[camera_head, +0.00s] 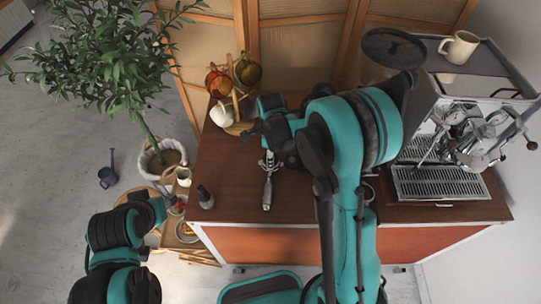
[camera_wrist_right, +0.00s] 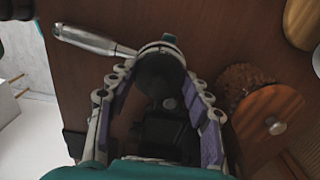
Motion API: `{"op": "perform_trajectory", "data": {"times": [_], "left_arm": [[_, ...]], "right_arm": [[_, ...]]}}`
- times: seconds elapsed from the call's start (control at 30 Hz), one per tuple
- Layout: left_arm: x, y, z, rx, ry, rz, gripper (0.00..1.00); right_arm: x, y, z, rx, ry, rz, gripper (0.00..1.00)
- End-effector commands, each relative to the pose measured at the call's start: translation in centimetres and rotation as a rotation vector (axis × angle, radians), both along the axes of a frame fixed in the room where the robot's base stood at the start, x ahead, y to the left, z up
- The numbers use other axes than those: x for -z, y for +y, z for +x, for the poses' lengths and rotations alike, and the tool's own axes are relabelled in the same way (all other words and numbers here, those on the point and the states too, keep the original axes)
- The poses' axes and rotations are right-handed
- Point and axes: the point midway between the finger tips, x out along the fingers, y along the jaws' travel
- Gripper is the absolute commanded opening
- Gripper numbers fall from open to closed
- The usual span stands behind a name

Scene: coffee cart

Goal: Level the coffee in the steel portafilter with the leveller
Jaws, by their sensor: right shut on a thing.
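The steel portafilter (camera_head: 267,187) lies on the brown cart top, its handle towards the front edge. Its handle (camera_wrist_right: 90,40) points to the upper left in the right wrist view. My right gripper (camera_wrist_right: 160,74) is shut on a dark round thing, apparently the leveller (camera_wrist_right: 158,70), at the portafilter's head. Whether the leveller sits in the basket or just above it cannot be told, and the coffee is hidden. In the head view my right gripper and arm cover this spot. My left arm is at the lower left, away from the cart top; its gripper cannot be made out.
A mug stand (camera_head: 238,100) with several cups stands behind. A small dark object (camera_head: 205,197) is at the front left corner. The espresso machine (camera_head: 470,135) stands at right. A wooden-topped round object (camera_wrist_right: 268,125) is close right of my gripper in the wrist view.

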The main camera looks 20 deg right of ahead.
Motion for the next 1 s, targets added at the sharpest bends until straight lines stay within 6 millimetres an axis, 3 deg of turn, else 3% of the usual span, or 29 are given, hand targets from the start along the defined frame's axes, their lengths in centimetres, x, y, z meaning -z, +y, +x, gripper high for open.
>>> {"op": "perform_trajectory", "data": {"times": [1.0], "left_arm": [[0.82, 0.00, 0.00, 0.000, 0.000, 0.000, 0.40]], "right_arm": [[0.88, 0.00, 0.01, 0.000, 0.000, 0.000, 0.15]]}}
